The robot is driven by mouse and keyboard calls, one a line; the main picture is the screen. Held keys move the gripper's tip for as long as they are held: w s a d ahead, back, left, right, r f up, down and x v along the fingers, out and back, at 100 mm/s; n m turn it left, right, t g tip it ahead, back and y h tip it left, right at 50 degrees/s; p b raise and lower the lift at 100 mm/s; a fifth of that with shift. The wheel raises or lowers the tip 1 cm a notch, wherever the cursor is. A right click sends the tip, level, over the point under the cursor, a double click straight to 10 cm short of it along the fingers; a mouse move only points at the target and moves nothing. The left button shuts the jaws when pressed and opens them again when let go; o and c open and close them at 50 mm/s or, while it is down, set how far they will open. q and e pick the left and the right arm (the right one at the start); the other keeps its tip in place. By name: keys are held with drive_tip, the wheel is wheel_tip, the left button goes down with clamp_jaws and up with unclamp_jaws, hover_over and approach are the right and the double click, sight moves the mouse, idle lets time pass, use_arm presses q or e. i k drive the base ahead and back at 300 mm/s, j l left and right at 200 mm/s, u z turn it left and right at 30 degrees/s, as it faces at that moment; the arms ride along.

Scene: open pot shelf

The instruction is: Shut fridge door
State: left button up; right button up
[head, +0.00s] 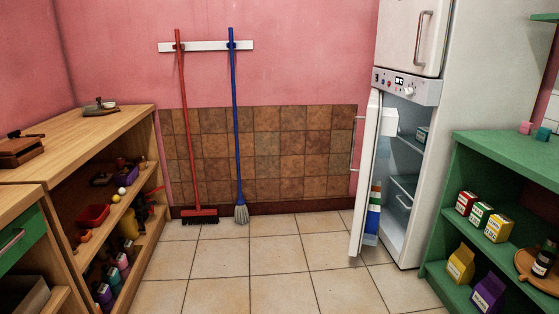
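The white fridge (440,120) stands at the right against the pink wall. Its lower door (357,205) is open and swung out toward the room, showing shelves inside and items in the door's racks. The door has a handle (356,145) on its left side. The upper freezer door (405,38) is shut. Neither of my grippers is in view.
A green shelf (500,139) with boxes and cartons stands at the right, close to the fridge. A wooden shelf (100,140) with toys and bottles is at the left. A red broom (188,140) and a blue mop (235,130) hang on the back wall. The tiled floor (270,270) between is clear.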

sight(380, 121)
drive_tip(key=i+j+z, duration=0.1)
drive_tip(key=i+z, duration=0.15)
drive_tip(key=i, duration=0.2)
drive_tip(key=i+j+z, duration=0.25)
drive_tip(key=i, duration=0.2)
drive_tip(key=i+j+z, duration=0.25)
drive_tip(key=i, duration=0.2)
drive_tip(key=i+j+z, duration=0.6)
drive_tip(key=j, duration=0.35)
drive_tip(key=i, duration=0.1)
